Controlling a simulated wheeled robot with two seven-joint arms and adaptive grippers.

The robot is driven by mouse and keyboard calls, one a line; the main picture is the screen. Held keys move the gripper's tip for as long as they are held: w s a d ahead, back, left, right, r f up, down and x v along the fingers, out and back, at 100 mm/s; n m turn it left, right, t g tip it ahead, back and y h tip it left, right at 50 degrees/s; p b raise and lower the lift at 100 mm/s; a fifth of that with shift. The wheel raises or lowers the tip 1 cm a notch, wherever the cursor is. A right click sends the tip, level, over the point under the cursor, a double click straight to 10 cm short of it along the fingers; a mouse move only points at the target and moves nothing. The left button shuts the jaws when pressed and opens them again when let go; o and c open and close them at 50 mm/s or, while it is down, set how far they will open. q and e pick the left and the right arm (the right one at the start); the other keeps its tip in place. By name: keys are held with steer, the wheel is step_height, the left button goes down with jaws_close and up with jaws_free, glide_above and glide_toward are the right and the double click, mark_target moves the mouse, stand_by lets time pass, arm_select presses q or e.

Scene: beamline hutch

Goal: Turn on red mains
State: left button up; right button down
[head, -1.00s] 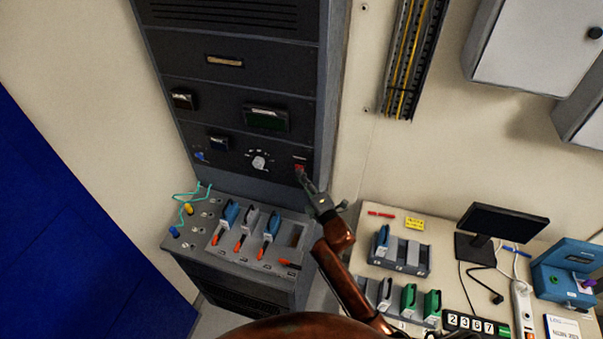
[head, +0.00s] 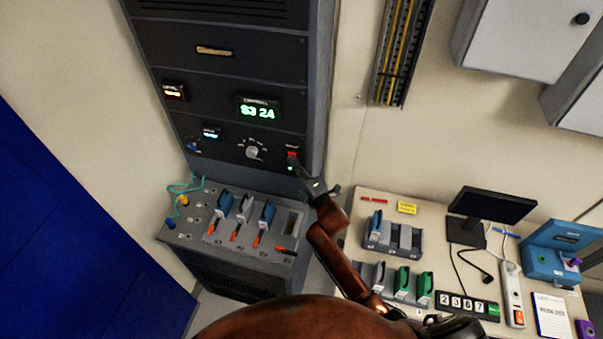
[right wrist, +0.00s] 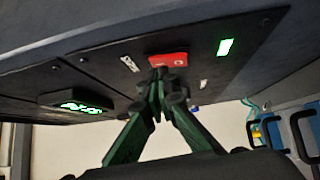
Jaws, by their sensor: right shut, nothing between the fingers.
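The red mains switch (head: 292,156) is on the lower right of the dark rack panel (head: 225,150). It shows in the right wrist view as a red rocker (right wrist: 168,60) with a lit green lamp (right wrist: 225,47) beside it. My right gripper (head: 299,168) is shut and empty, its fingertips at the switch's edge; in the right wrist view the fingertips (right wrist: 160,74) overlap the rocker's edge. Whether they touch it I cannot tell. The green display (head: 258,111) is lit, and two smaller displays (head: 174,92) (head: 211,132) are lit too. My left gripper is not in view.
A round selector knob (head: 252,152) is left of the switch. Below is a sloped console (head: 200,243) with blue-handled modules and orange levers. At right a bench (head: 385,200) holds a monitor (head: 492,204), racks of handled modules and a blue box (head: 552,245).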

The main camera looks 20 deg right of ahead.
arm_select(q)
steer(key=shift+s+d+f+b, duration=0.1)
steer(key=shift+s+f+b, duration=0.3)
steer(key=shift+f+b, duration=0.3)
arm_select(e)
steer(key=s+r, duration=0.1)
steer(key=s, duration=1.1)
steer(key=shift+s+d+r, duration=0.25)
steer(key=shift+s+d, duration=0.1)
steer(key=shift+d, duration=0.05)
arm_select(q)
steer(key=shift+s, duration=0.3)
